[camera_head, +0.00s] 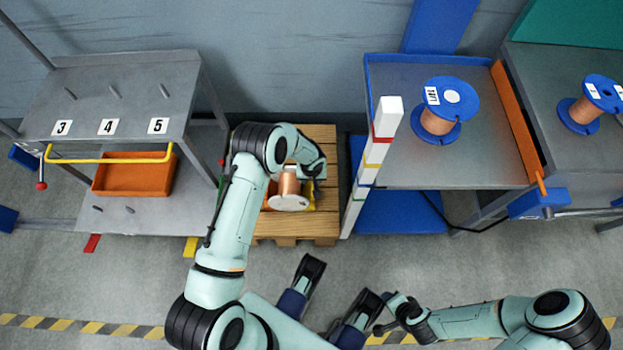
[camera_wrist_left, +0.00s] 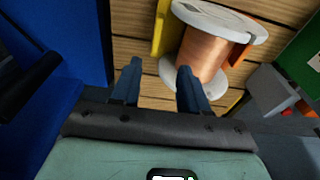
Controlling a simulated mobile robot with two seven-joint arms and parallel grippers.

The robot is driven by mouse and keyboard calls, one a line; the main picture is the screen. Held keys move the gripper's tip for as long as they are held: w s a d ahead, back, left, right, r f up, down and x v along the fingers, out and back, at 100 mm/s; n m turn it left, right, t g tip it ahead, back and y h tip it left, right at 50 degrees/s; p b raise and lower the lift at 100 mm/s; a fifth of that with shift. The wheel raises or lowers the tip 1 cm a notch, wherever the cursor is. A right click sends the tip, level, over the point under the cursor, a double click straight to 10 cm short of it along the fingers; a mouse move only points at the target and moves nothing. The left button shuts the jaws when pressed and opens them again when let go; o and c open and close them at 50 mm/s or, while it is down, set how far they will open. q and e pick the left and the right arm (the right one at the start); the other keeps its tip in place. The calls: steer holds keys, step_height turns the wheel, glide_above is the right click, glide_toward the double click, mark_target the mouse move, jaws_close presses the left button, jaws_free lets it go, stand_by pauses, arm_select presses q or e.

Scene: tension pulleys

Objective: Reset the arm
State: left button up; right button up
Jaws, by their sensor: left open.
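A spool of copper wire (camera_head: 289,189) with pale flanges sits on the wooden pallet (camera_head: 318,226) in the middle of the head view. The spool also shows in the left wrist view (camera_wrist_left: 205,55), lying on its side by yellow and orange blocks. My left gripper (camera_wrist_left: 158,72) is open with nothing between its fingers. The spool is ahead and to the right of it; one finger overlaps the spool's edge in the picture, and contact cannot be told. My right gripper (camera_head: 338,283) is open and empty low in the head view.
A grey shelf numbered 3, 4, 5 (camera_head: 110,95) with an orange bin (camera_head: 133,178) stands left. A grey table (camera_head: 480,165) holding a blue-flanged spool (camera_head: 437,122) stands right. A striped post (camera_head: 378,142) rises beside the pallet. The floor in front is open.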

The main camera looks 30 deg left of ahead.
stand_by(0.3)
